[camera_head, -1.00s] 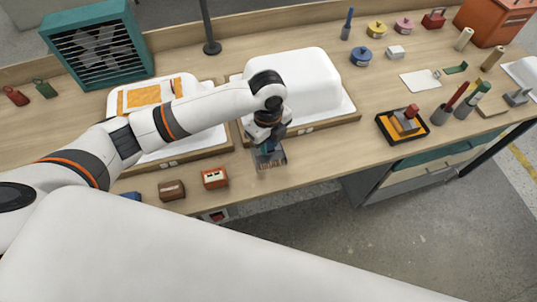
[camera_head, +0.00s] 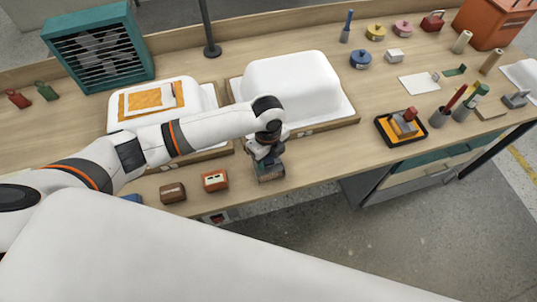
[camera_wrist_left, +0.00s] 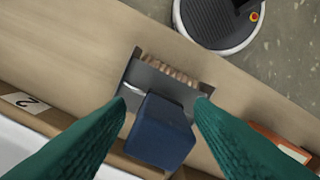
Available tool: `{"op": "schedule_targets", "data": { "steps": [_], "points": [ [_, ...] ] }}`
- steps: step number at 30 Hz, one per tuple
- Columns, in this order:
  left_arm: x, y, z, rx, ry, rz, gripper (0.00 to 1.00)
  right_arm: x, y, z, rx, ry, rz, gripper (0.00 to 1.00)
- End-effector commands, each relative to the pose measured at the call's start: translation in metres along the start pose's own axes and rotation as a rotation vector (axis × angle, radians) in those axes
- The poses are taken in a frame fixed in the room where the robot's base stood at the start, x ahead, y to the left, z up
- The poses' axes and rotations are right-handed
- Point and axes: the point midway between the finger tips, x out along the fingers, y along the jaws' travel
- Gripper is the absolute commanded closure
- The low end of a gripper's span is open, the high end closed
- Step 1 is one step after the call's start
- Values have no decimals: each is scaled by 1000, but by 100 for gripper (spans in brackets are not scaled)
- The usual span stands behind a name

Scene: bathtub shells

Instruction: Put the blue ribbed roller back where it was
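A dark blue block (camera_wrist_left: 160,132) lies between my left gripper's green fingers in the left wrist view; its ribs cannot be made out, so I cannot tell whether it is the roller. My left gripper (camera_wrist_left: 162,103) is open around it, with narrow gaps showing on both sides. Beyond the block is a grey holder (camera_wrist_left: 150,78) with a row of brown bristle-like strips. In the head view my left gripper (camera_head: 268,160) is low over the bench's front edge, largely hiding the block and holder. My right gripper is not in view.
An orange box (camera_head: 215,180) and a brown box (camera_head: 172,192) stand left of the gripper. A white tub shell (camera_head: 292,82) is behind it. A black tray (camera_head: 386,136) with a red-topped tool stands to the right. Bench between is clear.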

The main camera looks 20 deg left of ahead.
Motion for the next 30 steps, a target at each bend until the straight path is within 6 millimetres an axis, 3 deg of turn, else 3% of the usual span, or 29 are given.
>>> {"op": "schedule_targets", "data": {
  "steps": [11,24,30],
  "points": [
    [-7,1,0,0,1,3,51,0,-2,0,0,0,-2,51],
    [-93,1,0,0,1,4,51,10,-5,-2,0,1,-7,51],
    [-118,1,0,-1,0,1,51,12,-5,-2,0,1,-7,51]
  ]
}}
